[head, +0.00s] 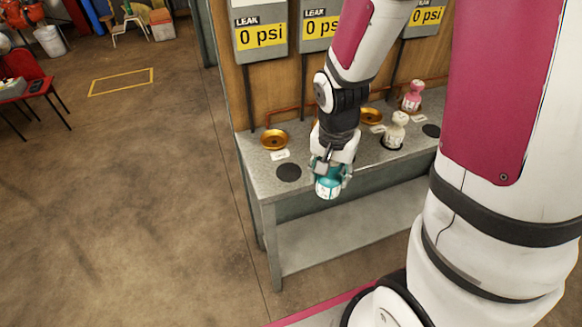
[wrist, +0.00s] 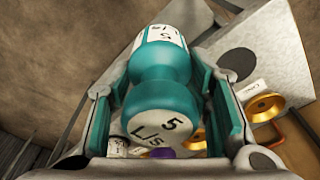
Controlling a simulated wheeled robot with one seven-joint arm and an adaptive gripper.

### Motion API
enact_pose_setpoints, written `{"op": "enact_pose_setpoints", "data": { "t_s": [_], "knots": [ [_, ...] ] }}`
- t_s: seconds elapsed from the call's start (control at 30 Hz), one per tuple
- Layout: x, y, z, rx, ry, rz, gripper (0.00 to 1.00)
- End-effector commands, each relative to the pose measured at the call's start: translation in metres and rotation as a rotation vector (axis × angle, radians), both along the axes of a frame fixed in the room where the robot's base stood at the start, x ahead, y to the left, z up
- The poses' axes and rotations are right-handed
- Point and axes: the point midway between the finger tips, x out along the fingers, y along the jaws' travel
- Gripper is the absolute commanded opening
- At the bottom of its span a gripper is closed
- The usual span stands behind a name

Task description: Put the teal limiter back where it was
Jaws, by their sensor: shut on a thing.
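My gripper (head: 328,178) is shut on the teal limiter (head: 327,190), which hangs at or just beyond the front edge of the bench, right of the nearest black disc. In the wrist view the teal limiter (wrist: 160,85) fills the space between the fingers, and its white label reads 5 L/s. A bare black disc (head: 289,172) lies on the bench at the left; it also shows in the wrist view (wrist: 238,64). A cream limiter (head: 396,131) stands on a black disc, and a pink limiter (head: 412,97) stands farther back.
The grey bench (head: 255,168) has a lower shelf. Gold fittings (head: 273,140) and (head: 369,116) stand along its back with small white cards. Another bare black disc (head: 431,131) lies at the right. Gauges reading 0 psi (head: 261,36) hang behind. Open floor lies left.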

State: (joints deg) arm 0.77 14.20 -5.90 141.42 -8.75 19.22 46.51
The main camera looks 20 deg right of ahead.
Motion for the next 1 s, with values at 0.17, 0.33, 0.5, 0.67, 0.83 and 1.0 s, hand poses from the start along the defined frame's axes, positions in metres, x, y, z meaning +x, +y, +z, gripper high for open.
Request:
{"op": "enact_pose_setpoints", "data": {
  "t_s": [0.17, 0.33, 0.5, 0.67, 0.83, 1.0],
  "knots": [
    [0.042, 0.017, -0.005, 0.0, -0.001, 0.002, 0.06],
    [0.08, 0.032, -0.008, 0.0, 0.0, 0.001, 0.06],
    [0.112, 0.045, -0.011, 0.0, -0.001, -0.001, 0.06],
    [0.127, 0.05, -0.013, 0.0, 0.0, -0.002, 0.06],
    [0.128, 0.051, -0.021, 0.0, 0.003, -0.003, 0.06],
    [0.127, 0.051, -0.044, 0.0, 0.004, -0.001, 0.06]
  ]
}}
